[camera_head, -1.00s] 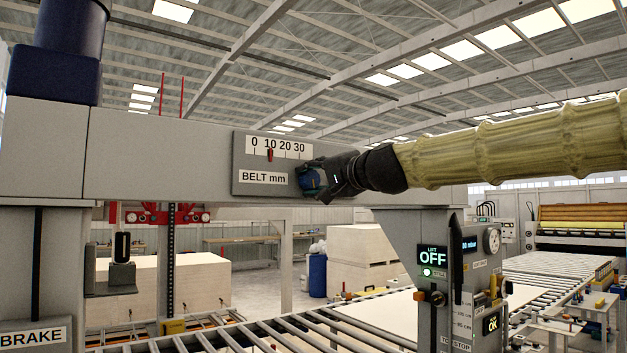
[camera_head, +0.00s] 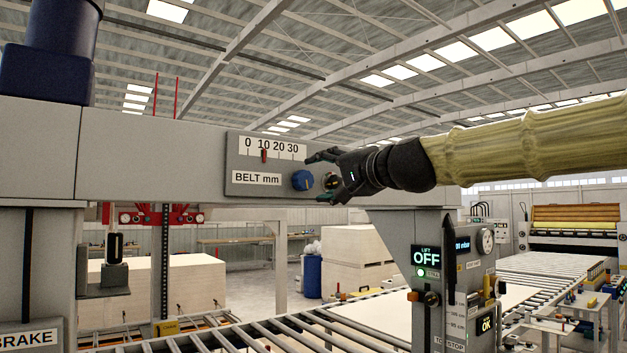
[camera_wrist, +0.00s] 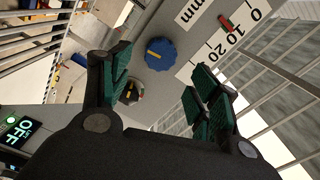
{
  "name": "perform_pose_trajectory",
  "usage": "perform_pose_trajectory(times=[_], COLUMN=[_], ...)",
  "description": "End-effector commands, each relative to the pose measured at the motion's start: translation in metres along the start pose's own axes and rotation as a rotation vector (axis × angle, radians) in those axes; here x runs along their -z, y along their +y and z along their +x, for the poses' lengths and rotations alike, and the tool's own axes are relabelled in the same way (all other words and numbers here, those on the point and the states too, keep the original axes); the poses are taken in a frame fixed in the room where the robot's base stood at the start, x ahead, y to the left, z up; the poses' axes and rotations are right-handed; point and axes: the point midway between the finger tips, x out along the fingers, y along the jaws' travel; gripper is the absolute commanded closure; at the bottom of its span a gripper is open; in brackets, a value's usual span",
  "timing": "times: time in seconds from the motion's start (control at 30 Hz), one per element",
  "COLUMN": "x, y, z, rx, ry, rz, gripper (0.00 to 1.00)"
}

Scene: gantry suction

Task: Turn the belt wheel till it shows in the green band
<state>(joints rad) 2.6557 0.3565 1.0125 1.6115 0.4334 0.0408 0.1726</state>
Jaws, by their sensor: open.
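The belt wheel is a blue knob (camera_head: 303,180) on the grey plate marked BELT mm (camera_head: 234,166), on the gantry beam. It also shows in the wrist view, a blue knob (camera_wrist: 161,54) with a yellow bar. The scale (camera_head: 274,147) reads 0, 10, 20, 30, and its red pointer (camera_head: 264,156) stands near 10.
A second dark knob with a yellow mark (camera_wrist: 131,92) sits beside the blue one. A post with a lift display reading OFF (camera_head: 427,256) and a gauge (camera_head: 486,241) stands lower right. A roller conveyor (camera_head: 290,330) runs below the beam.

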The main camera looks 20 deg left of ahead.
Motion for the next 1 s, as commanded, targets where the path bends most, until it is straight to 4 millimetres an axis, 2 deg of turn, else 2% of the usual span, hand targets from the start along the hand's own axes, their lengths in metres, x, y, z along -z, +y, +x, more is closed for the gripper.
perform_pose_trajectory(times=[0.2,0.4,1.0], x=[0.001,0.001,0.001], y=[0.0,0.001,0.001], z=[-0.037,-0.055,-0.059], rx=[0.001,0.0,0.0], ry=[0.0,0.0,0.0], rz=[0.001,0.001,0.001], gripper=[0.38,0.38,0.38])
